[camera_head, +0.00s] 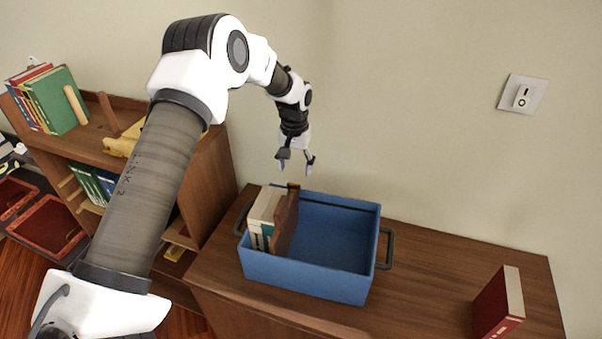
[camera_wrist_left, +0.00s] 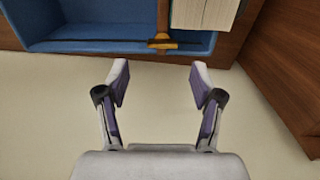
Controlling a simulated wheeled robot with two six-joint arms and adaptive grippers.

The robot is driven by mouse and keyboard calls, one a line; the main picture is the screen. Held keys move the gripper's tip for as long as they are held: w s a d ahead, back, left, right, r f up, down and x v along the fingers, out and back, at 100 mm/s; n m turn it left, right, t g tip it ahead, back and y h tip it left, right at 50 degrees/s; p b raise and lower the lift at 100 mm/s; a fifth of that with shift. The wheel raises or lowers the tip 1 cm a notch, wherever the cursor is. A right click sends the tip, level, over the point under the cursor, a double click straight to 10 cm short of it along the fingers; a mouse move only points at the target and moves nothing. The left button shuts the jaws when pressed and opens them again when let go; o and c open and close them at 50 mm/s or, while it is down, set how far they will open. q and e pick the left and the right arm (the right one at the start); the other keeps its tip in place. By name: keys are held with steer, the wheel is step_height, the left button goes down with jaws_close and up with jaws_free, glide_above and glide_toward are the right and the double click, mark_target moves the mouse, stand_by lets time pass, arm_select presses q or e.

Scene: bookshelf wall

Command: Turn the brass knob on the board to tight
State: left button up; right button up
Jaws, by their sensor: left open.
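A brown wooden board (camera_head: 286,228) stands upright in the blue crate (camera_head: 310,284), beside pale-edged books (camera_head: 262,215). A small brass knob (camera_head: 293,187) shows at the board's back end, at the crate's wall-side rim. In the left wrist view the brass knob (camera_wrist_left: 162,42) lies crosswise at the end of the board (camera_wrist_left: 163,16). My left gripper (camera_head: 296,163) is open and empty, above and behind the crate's back rim. In the left wrist view its fingertips (camera_wrist_left: 159,76) are spread apart, with the knob beyond the gap and not touched. My right gripper is not in view.
The crate stands on a wooden cabinet top (camera_head: 430,272). A red book (camera_head: 498,304) stands at the right end. A shelf with books (camera_head: 55,100) is on the left. The wall (camera_head: 430,130) is close behind the gripper and carries a switch plate (camera_head: 522,94).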

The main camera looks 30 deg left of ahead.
mark_target(294, 184)
arm_select(q)
steer(key=shift+s+f+p, duration=0.6)
steer(key=shift+s+f, duration=0.3)
steer(key=shift+f, duration=0.2)
steer(key=f, duration=0.1)
steer(key=w+f, duration=0.1)
steer(key=f, duration=0.1)
steer(key=shift+w+f, duration=0.25)
steer(key=shift+w, duration=0.1)
steer(key=shift+s+r, duration=0.15)
steer(key=shift+c, duration=0.4)
steer(key=shift+s+r, duration=0.15)
steer(key=shift+s, duration=0.1)
steer(key=c, duration=1.1)
steer(key=shift+o, duration=0.2)
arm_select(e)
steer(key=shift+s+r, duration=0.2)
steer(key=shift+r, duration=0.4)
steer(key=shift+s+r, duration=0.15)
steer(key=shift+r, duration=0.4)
